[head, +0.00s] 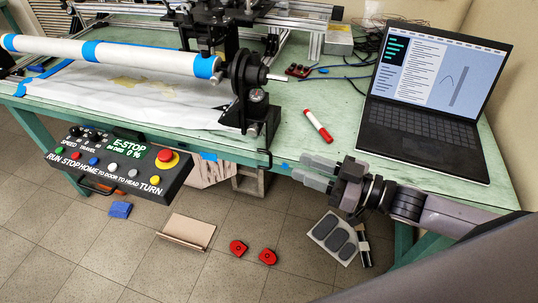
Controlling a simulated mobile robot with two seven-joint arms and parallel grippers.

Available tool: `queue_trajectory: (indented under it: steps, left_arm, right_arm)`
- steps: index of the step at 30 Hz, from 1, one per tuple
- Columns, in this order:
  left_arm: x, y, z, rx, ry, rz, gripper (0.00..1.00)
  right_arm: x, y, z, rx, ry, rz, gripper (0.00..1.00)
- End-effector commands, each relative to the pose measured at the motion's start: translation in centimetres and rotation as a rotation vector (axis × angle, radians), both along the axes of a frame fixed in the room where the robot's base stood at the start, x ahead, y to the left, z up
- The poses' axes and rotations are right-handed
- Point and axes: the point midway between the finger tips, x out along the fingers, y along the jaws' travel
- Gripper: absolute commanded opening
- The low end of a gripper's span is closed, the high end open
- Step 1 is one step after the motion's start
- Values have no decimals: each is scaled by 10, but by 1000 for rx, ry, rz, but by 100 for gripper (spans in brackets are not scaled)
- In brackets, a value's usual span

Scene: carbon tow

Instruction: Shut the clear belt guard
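I cannot make out the clear belt guard for certain. The winding machine's black headstock (250,90) stands at the table's front edge and carries the white mandrel (120,54) with blue tape bands. My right gripper (303,168) comes in from the lower right, near the table's front edge, right of the headstock and apart from it. Its two grey fingers are spread with nothing between them. My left gripper is not in view.
A control box (120,162) with an E-STOP button hangs at the table's front left. A red marker (317,125) and an open laptop (425,135) lie on the green table (300,100). Red pieces (238,249), a blue block (120,209) and a tan plate (188,230) are on the floor.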

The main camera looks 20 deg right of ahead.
Motion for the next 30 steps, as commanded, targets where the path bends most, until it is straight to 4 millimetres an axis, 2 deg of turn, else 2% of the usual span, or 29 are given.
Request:
queue_trajectory:
  steps: [5,18,30]
  left_arm:
    - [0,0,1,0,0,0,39]
    - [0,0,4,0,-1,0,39]
    - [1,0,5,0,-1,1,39]
  right_arm:
    - [7,7,2,5,-2,3,33]
    - [42,45,1,4,-1,1,33]
    - [48,52,0,0,0,2,33]
